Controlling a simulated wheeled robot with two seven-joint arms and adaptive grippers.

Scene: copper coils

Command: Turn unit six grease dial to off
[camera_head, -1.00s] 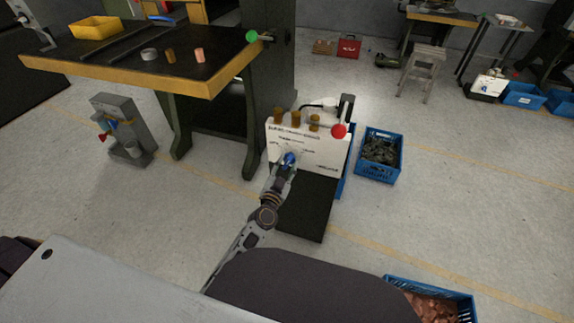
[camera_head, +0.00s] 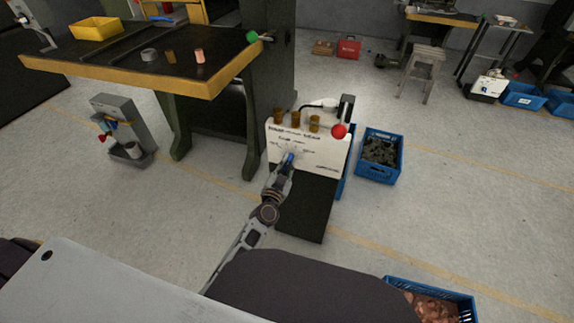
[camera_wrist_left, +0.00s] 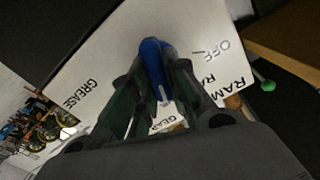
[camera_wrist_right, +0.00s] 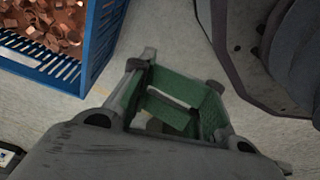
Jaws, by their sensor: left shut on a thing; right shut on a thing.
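The white control panel (camera_head: 318,158) faces up on a dark stand, with printed labels including OFF, GREASE, RAM and GEAR in the left wrist view. The blue dial (camera_wrist_left: 153,58) sticks up from it, with a pale mark near its lower end. My left gripper (camera_head: 287,167) is at the dial; its fingers close on the dial's two sides in the left wrist view (camera_wrist_left: 158,78). The dial's base is partly hidden by the fingers. My right gripper (camera_wrist_right: 180,72) has green surfaces between its fingers, away from the panel; what it grips is unclear.
A red ball-topped lever (camera_head: 339,131) and several brass-coloured cylinders stand along the panel's back edge. A blue crate (camera_head: 366,172) is right of the panel; another blue crate (camera_wrist_right: 104,38) with copper pieces is near my right gripper. A workbench (camera_head: 205,86) stands behind left.

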